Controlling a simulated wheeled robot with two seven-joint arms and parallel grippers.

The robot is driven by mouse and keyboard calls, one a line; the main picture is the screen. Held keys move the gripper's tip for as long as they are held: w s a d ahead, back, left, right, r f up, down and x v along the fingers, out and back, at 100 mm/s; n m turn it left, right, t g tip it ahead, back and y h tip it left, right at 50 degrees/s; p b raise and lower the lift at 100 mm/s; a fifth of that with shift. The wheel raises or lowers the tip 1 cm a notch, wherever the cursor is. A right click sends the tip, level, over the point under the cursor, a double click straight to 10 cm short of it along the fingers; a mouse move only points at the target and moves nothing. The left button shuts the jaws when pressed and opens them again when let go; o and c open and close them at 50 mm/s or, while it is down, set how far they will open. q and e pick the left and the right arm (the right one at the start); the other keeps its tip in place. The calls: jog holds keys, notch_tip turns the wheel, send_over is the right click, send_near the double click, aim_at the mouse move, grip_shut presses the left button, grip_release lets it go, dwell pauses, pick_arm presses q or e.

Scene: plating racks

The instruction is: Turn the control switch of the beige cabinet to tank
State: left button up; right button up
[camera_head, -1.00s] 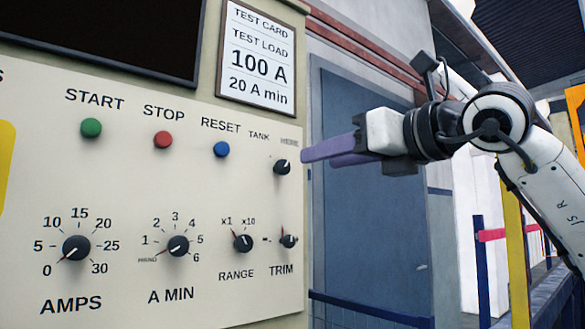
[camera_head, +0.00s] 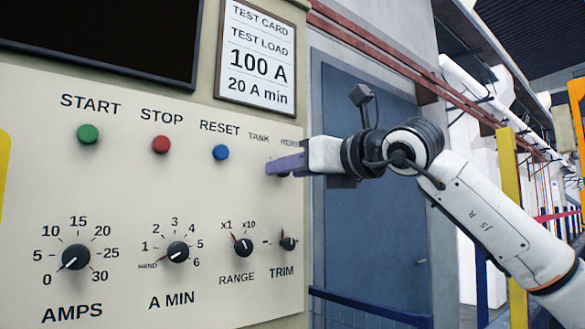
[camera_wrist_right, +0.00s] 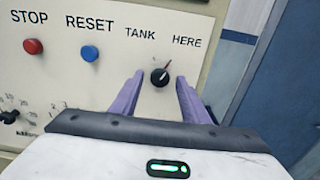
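The beige cabinet (camera_head: 125,185) fills the left of the head view. Its control switch (camera_wrist_right: 160,77) is a small black knob below the words TANK and HERE in the right wrist view. Its pointer leans up and right, toward HERE. My right gripper (camera_wrist_right: 160,86) is open, with one purple finger on each side of the knob and a gap visible on both sides. In the head view my right gripper (camera_head: 277,167) reaches the panel from the right, and its fingers mostly hide the switch. My left gripper is not in view.
The red STOP button (camera_wrist_right: 33,47) and blue RESET button (camera_wrist_right: 90,53) sit left of the switch. The TRIM knob (camera_head: 288,243) and RANGE knob (camera_head: 243,245) are below it. A test card (camera_head: 256,55) hangs above. A blue-grey door (camera_head: 375,220) stands behind my right arm.

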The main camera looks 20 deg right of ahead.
jog(key=c, duration=0.9)
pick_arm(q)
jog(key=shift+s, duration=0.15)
pick_arm(e)
jog(key=shift+n, duration=0.3)
pick_arm(q)
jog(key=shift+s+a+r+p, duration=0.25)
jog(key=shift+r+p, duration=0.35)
jog(key=shift+p, duration=0.55)
pick_arm(e)
jog(key=n, duration=1.1)
jog(key=shift+r, duration=0.1)
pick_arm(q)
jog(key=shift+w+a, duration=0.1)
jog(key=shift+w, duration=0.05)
pick_arm(e)
jog(key=shift+n, duration=0.3)
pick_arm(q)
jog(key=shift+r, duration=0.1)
pick_arm(e)
jog(key=o, duration=1)
